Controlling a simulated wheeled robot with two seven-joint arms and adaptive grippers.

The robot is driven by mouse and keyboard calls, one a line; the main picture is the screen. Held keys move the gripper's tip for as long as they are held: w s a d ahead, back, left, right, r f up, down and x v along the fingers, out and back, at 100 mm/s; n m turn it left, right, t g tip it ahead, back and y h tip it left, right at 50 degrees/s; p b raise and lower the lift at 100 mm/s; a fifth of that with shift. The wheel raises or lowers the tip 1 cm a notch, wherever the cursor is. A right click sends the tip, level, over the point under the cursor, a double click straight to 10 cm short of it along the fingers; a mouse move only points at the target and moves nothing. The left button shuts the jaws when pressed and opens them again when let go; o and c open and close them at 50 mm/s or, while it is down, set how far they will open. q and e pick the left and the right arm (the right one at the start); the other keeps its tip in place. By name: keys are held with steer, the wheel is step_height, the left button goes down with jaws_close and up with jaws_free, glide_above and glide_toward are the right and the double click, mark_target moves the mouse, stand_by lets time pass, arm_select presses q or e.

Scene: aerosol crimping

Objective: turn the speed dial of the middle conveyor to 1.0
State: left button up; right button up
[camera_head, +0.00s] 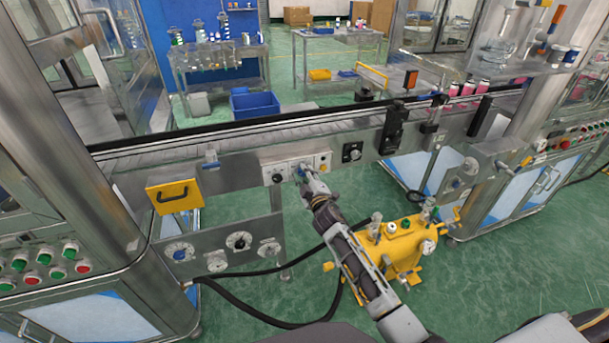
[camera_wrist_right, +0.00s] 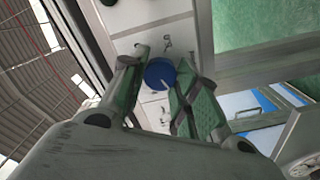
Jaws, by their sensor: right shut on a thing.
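The middle conveyor (camera_head: 240,155) runs across the head view. A pale control panel (camera_head: 269,164) sits on its front side. My right gripper (camera_head: 302,172) reaches up to this panel and covers part of it. In the right wrist view, a round blue dial (camera_wrist_right: 160,74) with a white pointer line sits between the two fingers of my right gripper (camera_wrist_right: 164,88), which is shut on it. The dial's scale numbers cannot be read. My left gripper is not in view.
A dark knob (camera_head: 277,178) is left of my right gripper and a black dial (camera_head: 352,152) is to its right. A yellow machine (camera_head: 400,247) stands on the floor close to my right arm.

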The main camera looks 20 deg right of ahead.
steer(key=shift+n, duration=1.1)
steer(key=o, duration=1)
steer(key=shift+o, duration=0.2)
steer(key=shift+s, duration=0.15)
steer(key=s, duration=1.1)
steer(key=shift+s+d, duration=0.2)
steer(key=shift+s, duration=0.2)
